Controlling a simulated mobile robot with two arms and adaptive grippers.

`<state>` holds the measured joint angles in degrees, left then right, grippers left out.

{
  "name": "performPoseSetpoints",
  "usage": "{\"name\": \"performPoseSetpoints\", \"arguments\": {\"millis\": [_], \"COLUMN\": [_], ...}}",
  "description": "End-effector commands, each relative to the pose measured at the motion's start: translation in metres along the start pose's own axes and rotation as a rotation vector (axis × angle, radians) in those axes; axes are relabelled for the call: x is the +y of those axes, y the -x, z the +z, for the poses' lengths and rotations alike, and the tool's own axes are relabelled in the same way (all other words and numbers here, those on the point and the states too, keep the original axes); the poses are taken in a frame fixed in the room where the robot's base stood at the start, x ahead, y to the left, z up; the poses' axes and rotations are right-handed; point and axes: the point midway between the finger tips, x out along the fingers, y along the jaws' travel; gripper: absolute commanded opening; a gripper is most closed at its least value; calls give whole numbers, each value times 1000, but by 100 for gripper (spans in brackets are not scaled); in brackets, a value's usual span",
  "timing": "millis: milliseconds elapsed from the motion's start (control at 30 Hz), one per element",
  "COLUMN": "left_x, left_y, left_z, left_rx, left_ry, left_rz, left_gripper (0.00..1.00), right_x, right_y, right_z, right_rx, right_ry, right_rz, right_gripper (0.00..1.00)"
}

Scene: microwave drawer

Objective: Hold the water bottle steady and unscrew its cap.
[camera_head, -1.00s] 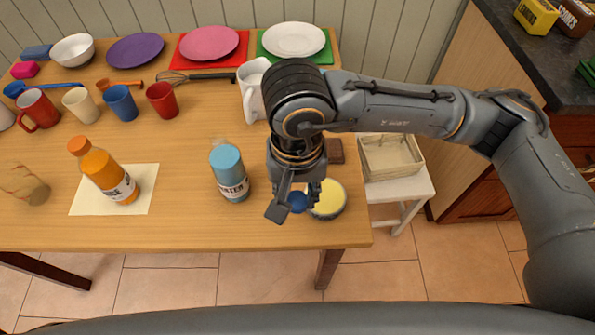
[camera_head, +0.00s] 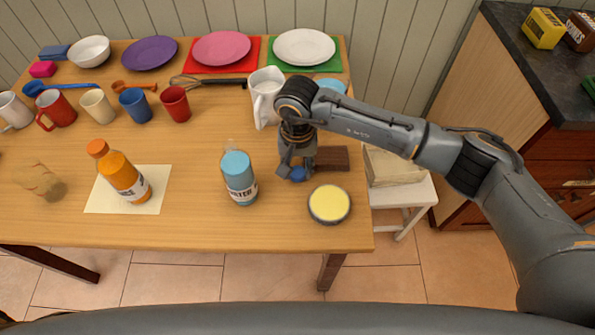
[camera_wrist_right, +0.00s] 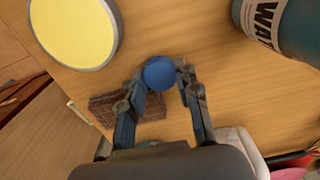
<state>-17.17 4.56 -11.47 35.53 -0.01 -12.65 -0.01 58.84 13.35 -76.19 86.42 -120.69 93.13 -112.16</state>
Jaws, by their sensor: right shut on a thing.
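Whether the cap touches the table is unclear. My left gripper is not in view.
A round yellow-topped tin (camera_head: 330,204) and a brown block (camera_head: 333,158) lie close to my right gripper. A white pitcher (camera_head: 266,98) stands behind. An orange bottle (camera_head: 122,178) stands on a pale mat (camera_head: 98,197) at left. The front table between bottle and tin is clear.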

Motion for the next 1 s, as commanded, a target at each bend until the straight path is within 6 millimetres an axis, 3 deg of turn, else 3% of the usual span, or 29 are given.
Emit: {"name": "performPoseSetpoints", "arguments": {"millis": [200,567,600,700,1000], "left_x": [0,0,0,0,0], "left_y": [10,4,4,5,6], "left_z": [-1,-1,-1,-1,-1], "left_rx": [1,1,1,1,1], "left_ry": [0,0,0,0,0], "left_rz": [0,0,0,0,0], "left_gripper": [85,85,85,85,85], "right_x": [0,0,0,0,0], "right_y": [-22,-27,-27,-26,-25], "right_z": [2,2,2,2,2], "right_rx": [-4,-2,-2,-3,-3], "right_ry": [1,1,1,1,0], "right_rz": [1,1,1,1,1], "right_gripper": [0,0,34,54,55]}}
